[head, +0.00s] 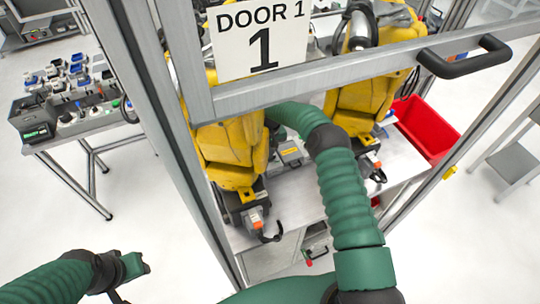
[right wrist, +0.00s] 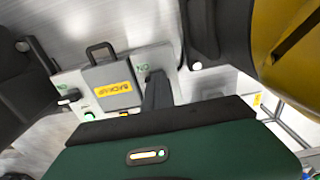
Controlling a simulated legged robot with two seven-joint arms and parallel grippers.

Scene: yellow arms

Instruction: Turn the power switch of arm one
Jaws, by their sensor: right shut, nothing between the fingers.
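In the right wrist view, a grey switch unit has a yellow BACKUP label (right wrist: 113,89) and a black handle loop. A green ON mark and a small black switch (right wrist: 70,98) are on its left part. Another ON mark (right wrist: 143,68) is on the right part. My right gripper (right wrist: 157,88) is shut and empty, its dark fingers in front of this right part; any switch behind them is hidden, and I cannot tell contact. In the head view, the unit (head: 290,153) sits between two yellow arms (head: 232,150). My left gripper (head: 136,266) is at lower left, its jaws unclear.
A metal door frame with a DOOR 1 sign (head: 262,38) and black handle (head: 464,57) stands around my right arm. A red bin (head: 427,128) is at the right of the table. A side table (head: 85,130) with several small devices stands at left. Floor at left is clear.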

